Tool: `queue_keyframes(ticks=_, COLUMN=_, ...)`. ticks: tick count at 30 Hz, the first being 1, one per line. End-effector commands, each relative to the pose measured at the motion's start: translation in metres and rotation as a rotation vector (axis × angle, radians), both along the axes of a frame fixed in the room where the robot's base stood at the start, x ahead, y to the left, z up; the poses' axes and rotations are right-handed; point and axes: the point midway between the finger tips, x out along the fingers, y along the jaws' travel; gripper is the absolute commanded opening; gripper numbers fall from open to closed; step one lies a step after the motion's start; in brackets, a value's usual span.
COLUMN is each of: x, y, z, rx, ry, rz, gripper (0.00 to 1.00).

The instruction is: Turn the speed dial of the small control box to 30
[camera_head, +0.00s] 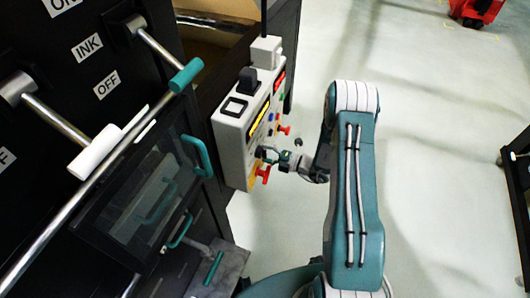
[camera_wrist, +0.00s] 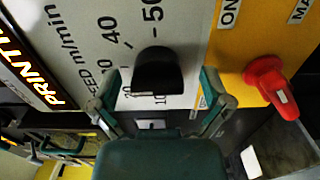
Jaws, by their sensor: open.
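The small control box (camera_head: 230,150) is a light grey panel mounted on the side of the dark machine. Its black speed dial (camera_wrist: 157,68) shows in the wrist view, beside printed numbers from 10 to 50 and part of the word "SPEED". I cannot tell which number the dial points at. My gripper (camera_wrist: 160,84) is open, one finger on the picture's left of the dial and one on its right. Contact with the dial is not clear. In the head view my gripper (camera_head: 281,160) is close to the box's face and hides the dial area.
A red switch (camera_wrist: 272,82) sits on a yellow panel to the right of the dial in the wrist view. A lit "PRINTING" display (camera_wrist: 28,68) is at left. In the head view, teal handles (camera_head: 197,156) are left of the box. Open floor (camera_head: 440,150) lies right.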

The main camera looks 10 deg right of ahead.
Motion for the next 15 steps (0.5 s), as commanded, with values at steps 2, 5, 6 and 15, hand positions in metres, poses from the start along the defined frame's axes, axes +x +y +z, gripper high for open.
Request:
queue_keyframes(ticks=2, x=0.000, y=0.000, z=0.000, rx=0.001, ry=-0.001, rz=0.001, gripper=0.99)
queue_keyframes(ticks=5, x=-0.001, y=-0.002, z=0.001, rx=0.000, ry=-0.001, rz=0.000, gripper=0.99)
queue_keyframes(ticks=6, x=-0.003, y=-0.004, z=0.001, rx=0.000, ry=-0.001, rz=0.000, gripper=0.99)
queue_keyframes(ticks=15, x=-0.034, y=-0.050, z=0.000, rx=0.001, ry=0.000, rz=-0.005, gripper=0.99)
